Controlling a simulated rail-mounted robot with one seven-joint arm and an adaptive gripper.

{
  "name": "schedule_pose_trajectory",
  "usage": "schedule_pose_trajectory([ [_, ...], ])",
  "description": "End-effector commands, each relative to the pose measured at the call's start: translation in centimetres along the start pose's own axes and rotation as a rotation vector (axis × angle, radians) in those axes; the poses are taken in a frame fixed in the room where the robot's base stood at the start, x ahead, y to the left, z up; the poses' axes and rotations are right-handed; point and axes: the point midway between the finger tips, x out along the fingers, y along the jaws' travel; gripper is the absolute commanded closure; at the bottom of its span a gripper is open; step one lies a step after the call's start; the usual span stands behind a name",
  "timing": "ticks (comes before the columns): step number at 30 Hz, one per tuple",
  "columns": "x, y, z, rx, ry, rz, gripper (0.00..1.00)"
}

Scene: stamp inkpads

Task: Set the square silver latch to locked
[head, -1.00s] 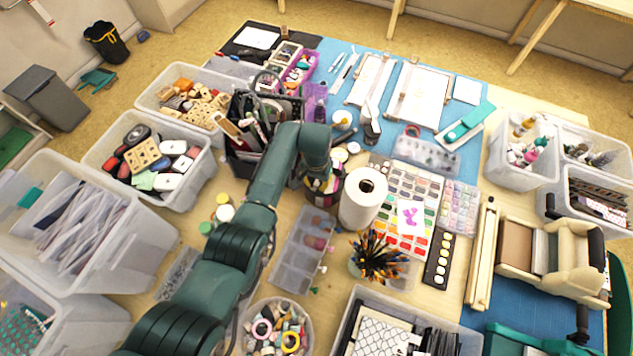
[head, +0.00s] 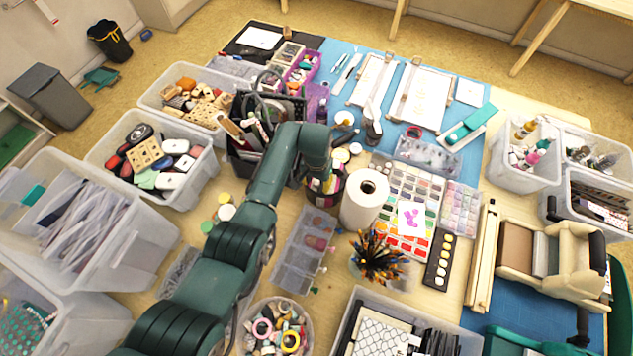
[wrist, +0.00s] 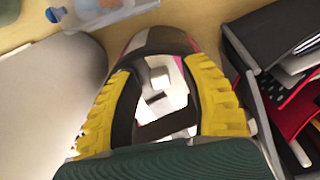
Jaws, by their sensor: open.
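I cannot pick out a square silver latch in either view. It may be hidden or too small to tell. My gripper (wrist: 160,75) has yellow ribbed pads in the wrist view, and its two fingers are spread apart. Between them shows the inside of a round container with white blocks (wrist: 158,85); nothing is clearly gripped. In the head view my gripper (head: 324,183) is low over the table, partly hidden by my arm, between the paper roll (head: 358,205) and the dark organiser (head: 245,165).
The dark organiser, full of tools, stands close right of my gripper in the wrist view (wrist: 262,45). A clear divided box (head: 297,260), a brush pot (head: 378,270) and a stamp bin (head: 150,165) crowd the table. Free tabletop is narrow.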

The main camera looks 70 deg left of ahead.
Motion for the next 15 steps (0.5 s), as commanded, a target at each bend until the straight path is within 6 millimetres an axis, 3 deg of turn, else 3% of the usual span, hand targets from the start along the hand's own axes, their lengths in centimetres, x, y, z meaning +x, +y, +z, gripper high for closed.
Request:
schedule_pose_trajectory([
  [7,-1.7,0.0,-0.1,0.0,0.004,0.0,0.54],
  [15,-8.4,0.0,-0.1,0.0,0.005,-0.001,0.54],
])
